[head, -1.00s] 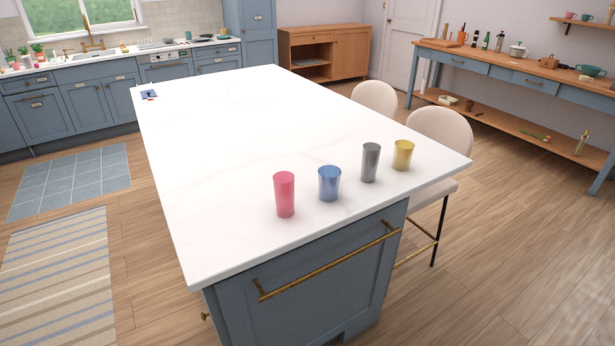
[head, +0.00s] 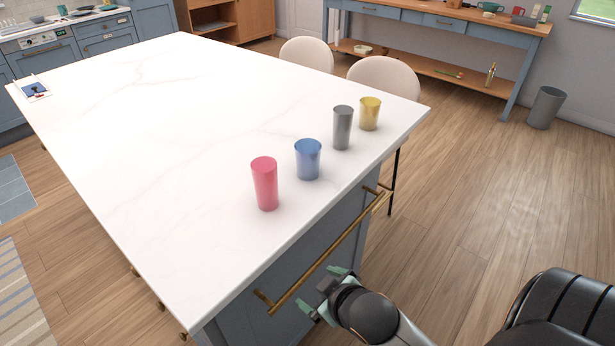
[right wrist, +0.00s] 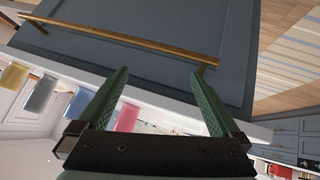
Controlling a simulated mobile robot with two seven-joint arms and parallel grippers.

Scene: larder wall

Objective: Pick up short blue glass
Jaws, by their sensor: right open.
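The short blue glass (head: 307,160) stands upright on the white island top (head: 190,130), between a taller pink glass (head: 265,184) and a tall grey glass (head: 342,128). A short yellow glass (head: 369,114) stands beyond the grey one. My right gripper (head: 322,296) is open and empty, low in front of the island's drawer side, apart from the glasses. In the right wrist view its green fingers (right wrist: 160,95) are spread. The blue glass (right wrist: 78,105) shows there left of the fingers, with the pink glass (right wrist: 126,117) between them. My left gripper is not in view.
A brass handle (head: 325,255) runs along the island's drawer side near my right gripper. Two pale chairs (head: 384,76) stand at the island's far side. The island top behind the glasses is mostly clear. A grey bin (head: 545,108) stands at the right.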

